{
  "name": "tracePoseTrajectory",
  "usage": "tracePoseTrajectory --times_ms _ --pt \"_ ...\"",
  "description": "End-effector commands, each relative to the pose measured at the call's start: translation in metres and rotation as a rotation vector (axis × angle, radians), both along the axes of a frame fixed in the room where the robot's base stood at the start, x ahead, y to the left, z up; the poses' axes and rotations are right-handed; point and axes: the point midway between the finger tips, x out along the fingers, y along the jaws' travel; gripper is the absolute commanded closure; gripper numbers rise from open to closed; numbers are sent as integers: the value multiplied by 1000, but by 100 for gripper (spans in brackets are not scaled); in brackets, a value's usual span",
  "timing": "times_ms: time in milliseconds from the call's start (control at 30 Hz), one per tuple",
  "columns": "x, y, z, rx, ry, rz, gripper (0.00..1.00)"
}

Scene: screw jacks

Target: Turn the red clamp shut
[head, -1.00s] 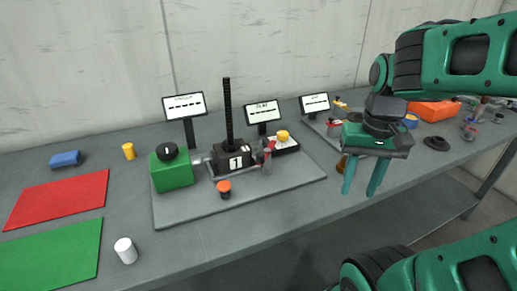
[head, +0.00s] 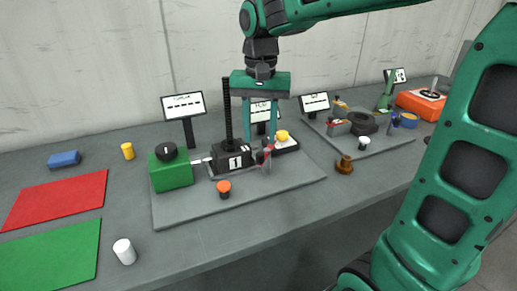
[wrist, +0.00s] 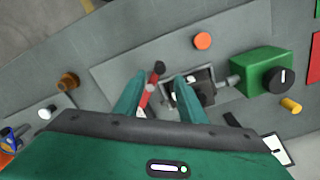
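The red clamp (head: 268,151) is a small red lever on the right side of the black jack block (head: 233,162) marked 1. In the wrist view the red clamp (wrist: 147,96) shows a red bar with a dark end, lying at a slant. My gripper (head: 260,136) points down above the jack and the clamp, its fingers spread. In the wrist view my gripper (wrist: 160,78) has nothing between its fingers that it touches; the red bar appears between them, below. I cannot tell how far above the clamp the fingertips are.
A green box (head: 172,176) with a black knob stands left of the jack. An orange button (head: 223,187) is in front, and a yellow button (head: 282,135) behind. A tall black screw rises close to my gripper. Small signs stand behind. A second board lies to the right.

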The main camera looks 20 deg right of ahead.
Motion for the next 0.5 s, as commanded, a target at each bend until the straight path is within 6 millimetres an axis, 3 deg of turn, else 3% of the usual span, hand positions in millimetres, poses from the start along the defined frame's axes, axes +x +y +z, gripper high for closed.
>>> tracePoseTrajectory --times_ms 200,500 --pt "-1 0 -35 0 2 1 63" --pt "0 0 -54 0 0 1 63"
